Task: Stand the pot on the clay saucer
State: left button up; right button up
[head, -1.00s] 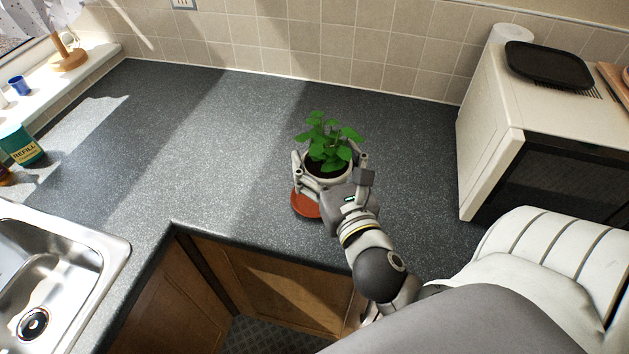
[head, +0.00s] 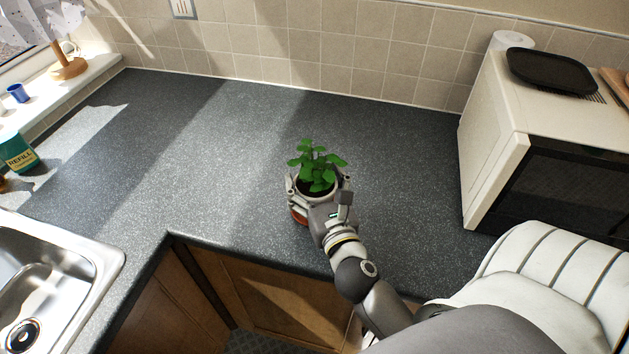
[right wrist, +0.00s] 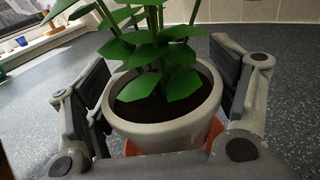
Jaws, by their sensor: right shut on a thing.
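A pale pot (head: 317,200) with a green leafy plant (head: 318,168) is upright over the terracotta-coloured clay saucer (head: 299,216) on the dark counter. My right gripper (head: 319,184) is shut on the pot, one finger on each side. In the right wrist view the pot (right wrist: 170,130) sits between the fingers, and parts of the saucer (right wrist: 213,134) show below it. Most of the saucer is hidden by the pot and gripper. I cannot tell whether the pot's base touches it. My left gripper is not in view.
The speckled counter (head: 230,130) is clear around the pot, with its front edge close by. A microwave (head: 545,150) with a black tray (head: 550,70) on top stands right. A steel sink (head: 60,265) and a green refill bottle (head: 18,150) are at left.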

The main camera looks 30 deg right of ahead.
aim_at(323, 200)
jog(key=shift+f, duration=0.2)
jog(key=o, duration=1.3)
jog(key=shift+o, duration=0.2)
jog(key=shift+r, duration=0.2)
jog(key=shift+s+f, duration=0.1)
jog(key=shift+s, duration=0.05)
jog(key=b+v, duration=0.4)
jog(key=v, duration=0.5)
jog(key=shift+s, duration=0.2)
jog(key=shift+v, duration=1.15)
